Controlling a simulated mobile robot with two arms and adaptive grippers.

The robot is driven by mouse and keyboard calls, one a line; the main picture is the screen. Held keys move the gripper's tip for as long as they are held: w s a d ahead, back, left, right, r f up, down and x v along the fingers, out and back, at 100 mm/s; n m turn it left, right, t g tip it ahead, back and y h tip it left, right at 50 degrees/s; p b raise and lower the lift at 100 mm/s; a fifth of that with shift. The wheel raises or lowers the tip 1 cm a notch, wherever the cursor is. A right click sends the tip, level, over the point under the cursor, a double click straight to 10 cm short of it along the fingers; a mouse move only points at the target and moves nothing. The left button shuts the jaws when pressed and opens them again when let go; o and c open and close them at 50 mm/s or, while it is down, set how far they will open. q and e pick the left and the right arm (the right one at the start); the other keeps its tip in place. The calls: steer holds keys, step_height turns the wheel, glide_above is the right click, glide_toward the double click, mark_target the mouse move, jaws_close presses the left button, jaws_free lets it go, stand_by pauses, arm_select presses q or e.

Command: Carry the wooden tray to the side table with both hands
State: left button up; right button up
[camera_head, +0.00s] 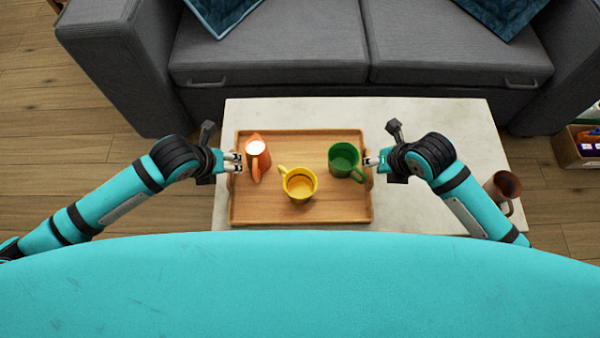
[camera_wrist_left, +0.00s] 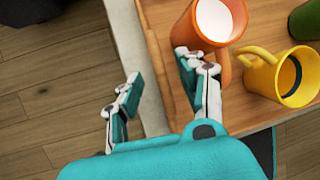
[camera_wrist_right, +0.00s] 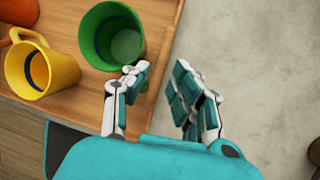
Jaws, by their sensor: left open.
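The wooden tray (camera_head: 255,208) lies flat on a pale stone-topped table (camera_head: 420,215). An orange mug (camera_head: 253,150) with a bright white inside, a yellow mug (camera_head: 299,190) and a green mug (camera_head: 344,161) stand on it. My left gripper (camera_head: 234,162) is at the tray's left side, open. In the left wrist view its fingers (camera_wrist_left: 157,82) are on either side of the tray's edge, one close to the orange mug. My right gripper (camera_head: 370,161) is at the right side near the green mug. In the right wrist view its fingers (camera_wrist_right: 160,82) are apart around the edge.
A brown mug (camera_head: 503,186) stands on the table at the right, close to my right arm. A grey sofa (camera_head: 270,65) with blue cushions is behind the table. A box (camera_head: 580,147) of items is on the wooden floor at the right. Floor at the left is clear.

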arm_select(q)
steer(key=shift+x, duration=1.55)
arm_select(e)
steer(key=shift+x, duration=1.55)
arm_select(q)
steer(key=c, duration=0.6)
arm_select(e)
jaws_close()
arm_select(q)
jaws_close()
steer(key=shift+r, duration=0.1)
arm_select(e)
steer(key=shift+r, duration=0.1)
